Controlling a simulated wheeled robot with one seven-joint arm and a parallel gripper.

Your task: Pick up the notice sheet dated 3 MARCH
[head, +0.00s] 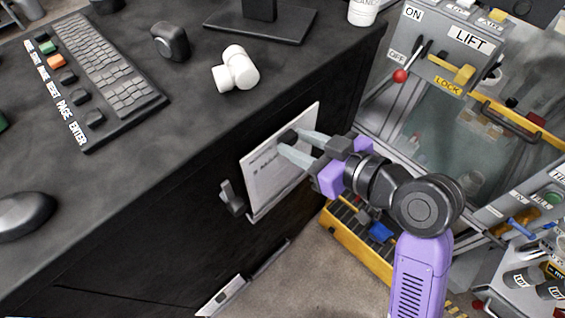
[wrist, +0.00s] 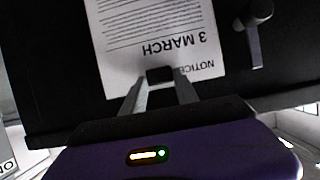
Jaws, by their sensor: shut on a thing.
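The notice sheet (head: 268,178) is white with printed lines and stands against the dark front of the desk in the head view. In the wrist view the sheet (wrist: 155,30) appears upside down, and its heading reads NOTICE and 3 MARCH. My gripper (head: 287,142) is at the sheet's upper part, with its fingers pointing left. The fingertips close on a small dark block (wrist: 160,74) at the sheet, near the heading; the wrist view shows it between the gripper's fingers (wrist: 160,88). I cannot tell whether the sheet touches the desk front.
A black handle (head: 232,198) sticks out beside the sheet's lower left. The desk top (head: 150,180) carries a keyboard (head: 100,65), a mouse (head: 24,214) and a white fitting (head: 236,70). A grey machine with a LIFT panel (head: 455,50) stands at right. A white strip (head: 222,296) lies low at bottom.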

